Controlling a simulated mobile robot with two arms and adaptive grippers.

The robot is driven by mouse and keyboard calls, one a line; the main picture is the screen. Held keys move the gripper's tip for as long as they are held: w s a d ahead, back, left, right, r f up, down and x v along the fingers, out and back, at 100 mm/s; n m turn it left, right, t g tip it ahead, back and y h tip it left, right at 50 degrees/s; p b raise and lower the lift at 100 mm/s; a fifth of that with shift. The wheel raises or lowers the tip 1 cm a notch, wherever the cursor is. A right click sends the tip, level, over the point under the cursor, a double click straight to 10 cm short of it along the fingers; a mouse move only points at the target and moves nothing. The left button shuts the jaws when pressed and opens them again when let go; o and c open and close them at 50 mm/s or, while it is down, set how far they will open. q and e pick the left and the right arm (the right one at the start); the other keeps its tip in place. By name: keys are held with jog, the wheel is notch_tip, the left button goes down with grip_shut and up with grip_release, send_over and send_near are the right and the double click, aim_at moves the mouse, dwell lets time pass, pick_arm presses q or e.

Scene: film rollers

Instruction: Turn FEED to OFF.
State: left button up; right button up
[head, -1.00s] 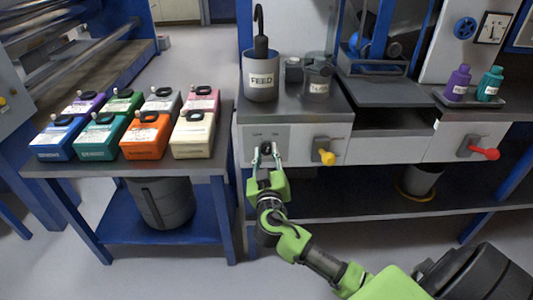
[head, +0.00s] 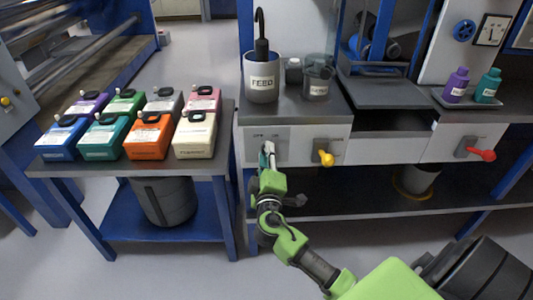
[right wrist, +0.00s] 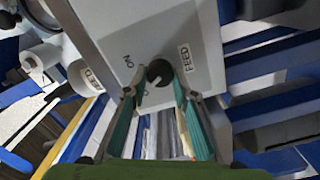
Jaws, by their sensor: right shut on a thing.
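The FEED knob (right wrist: 159,72) is small, round and black on a pale panel (right wrist: 172,25). Its FEED label (right wrist: 184,58) shows beside it in the right wrist view, with an ON mark (right wrist: 128,60) on the other side and a second mark partly hidden by a finger. My right gripper (head: 267,154) is shut on the knob, its two fingers on opposite sides of it. In the head view the fingers show nearly edge-on and cover the knob. I cannot tell which mark the knob points to. My left gripper is not in view.
A yellow-handled switch (head: 325,158) is right of the knob and a red-handled one (head: 485,154) further right. A grey FEED pot (head: 262,90) stands on the bench above. Several coloured boxes sit on the left table (head: 215,165).

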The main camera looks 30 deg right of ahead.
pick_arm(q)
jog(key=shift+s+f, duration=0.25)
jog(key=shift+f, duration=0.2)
pick_arm(e)
jog(key=shift+n, duration=0.4)
jog(key=o, duration=1.1)
jog(key=v, duration=1.2)
jog(key=shift+s, duration=0.1)
